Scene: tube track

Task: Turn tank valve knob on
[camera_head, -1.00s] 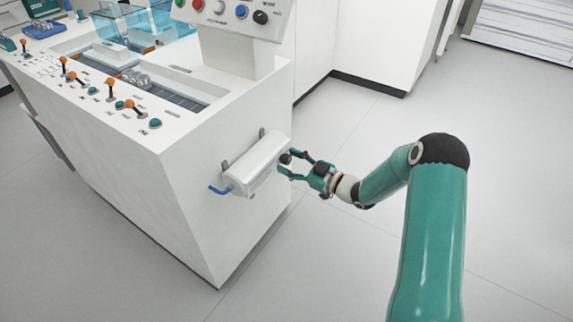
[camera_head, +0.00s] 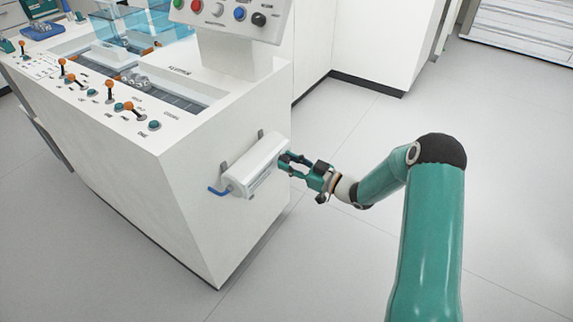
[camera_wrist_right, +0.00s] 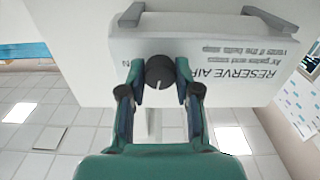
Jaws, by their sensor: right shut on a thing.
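The white tank (camera_head: 257,163) is mounted on the side of the white machine cabinet, with a blue hose end at its left. In the right wrist view the tank (camera_wrist_right: 225,45) carries the printed words RESERVE AIR, seen upside down. Its dark round valve knob (camera_wrist_right: 160,72) has a light pointer line and sits between my right gripper's fingers. My right gripper (camera_head: 288,161) is at the tank's right end, and in the wrist view its fingers (camera_wrist_right: 160,76) are closed on the knob from both sides. In the head view the fingers hide the knob. My left gripper is not in view.
The machine cabinet (camera_head: 215,225) has orange-tipped levers (camera_head: 109,84) and teal buttons on top. A control panel (camera_head: 230,14) with coloured knobs rises above it. The grey floor (camera_head: 345,240) to the right of the cabinet is clear apart from my right arm.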

